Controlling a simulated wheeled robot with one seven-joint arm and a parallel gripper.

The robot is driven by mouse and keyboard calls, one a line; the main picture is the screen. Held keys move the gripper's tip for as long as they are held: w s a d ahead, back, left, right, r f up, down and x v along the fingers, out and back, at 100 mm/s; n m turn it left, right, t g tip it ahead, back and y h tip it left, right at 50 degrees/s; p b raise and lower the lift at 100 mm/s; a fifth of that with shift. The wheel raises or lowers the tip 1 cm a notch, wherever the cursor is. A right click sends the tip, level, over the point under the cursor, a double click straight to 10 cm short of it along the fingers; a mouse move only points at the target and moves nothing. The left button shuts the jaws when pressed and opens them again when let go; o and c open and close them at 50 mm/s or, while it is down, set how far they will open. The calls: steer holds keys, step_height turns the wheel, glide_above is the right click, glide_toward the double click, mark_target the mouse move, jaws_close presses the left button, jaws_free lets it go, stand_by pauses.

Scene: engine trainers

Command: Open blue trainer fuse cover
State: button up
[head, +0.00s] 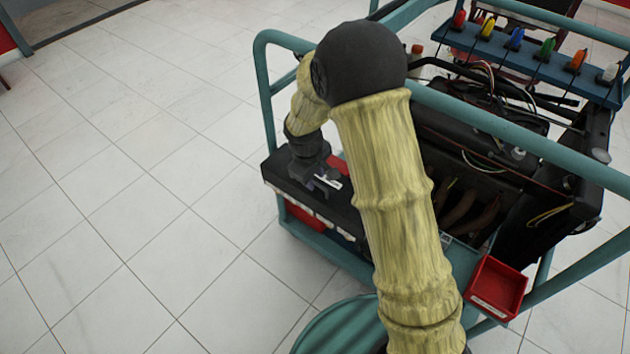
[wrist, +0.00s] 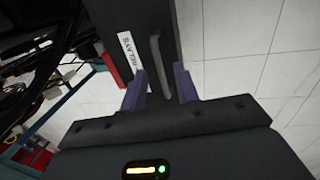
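The trainer is a teal tube frame (head: 268,88) around an engine. A black box with a flat lid, the fuse cover (head: 285,178), sits at its left side; it also shows in the wrist view (wrist: 125,18). A white label (wrist: 127,60) reading "RELAYS" and a grey bar handle (wrist: 158,62) are on the cover. My gripper (head: 322,184) is low over the cover. In the wrist view my gripper (wrist: 160,90) is open, its two purple fingers apart, with the handle's near end roughly between them. I cannot tell whether they touch it. The cover looks shut.
My arm hides part of the trainer in the head view. A red bin (head: 497,288) hangs at the front right. Colored knobs line a blue bar (head: 540,62) at the back. Loose wires and hoses (head: 485,160) cross the engine. White tiled floor (head: 130,180) is clear at left.

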steer(key=shift+w+f, duration=0.15)
steer(key=shift+f, duration=0.65)
jaws_close()
steer(key=shift+d, duration=0.1)
